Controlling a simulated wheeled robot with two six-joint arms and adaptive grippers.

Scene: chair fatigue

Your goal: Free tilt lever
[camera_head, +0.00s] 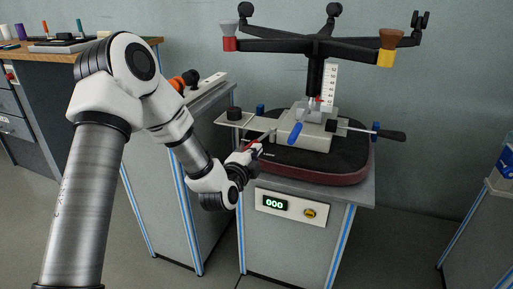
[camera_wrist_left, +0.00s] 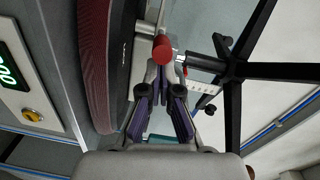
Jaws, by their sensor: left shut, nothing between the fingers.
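An upturned chair seat (camera_head: 345,172) lies on a bench, with a pale mechanism block (camera_head: 305,135) on it. A red-ended lever (camera_head: 258,142) juts from the block's left side, a blue handle (camera_head: 295,132) sits at its front, and a black-handled lever (camera_head: 385,135) points right. No label shows which is the tilt lever. My left gripper (camera_head: 247,156) is at the red end. In the left wrist view, the red knob (camera_wrist_left: 162,48) lies just beyond the fingertips of my left gripper (camera_wrist_left: 163,75), which is shut and empty. Whether they touch is unclear. My right gripper is out of view.
The chair's black base (camera_head: 318,45) rises above the block, its arms spreading overhead. A white scale (camera_head: 330,85) stands beside its column. A wooden-topped workbench (camera_head: 50,52) is at left.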

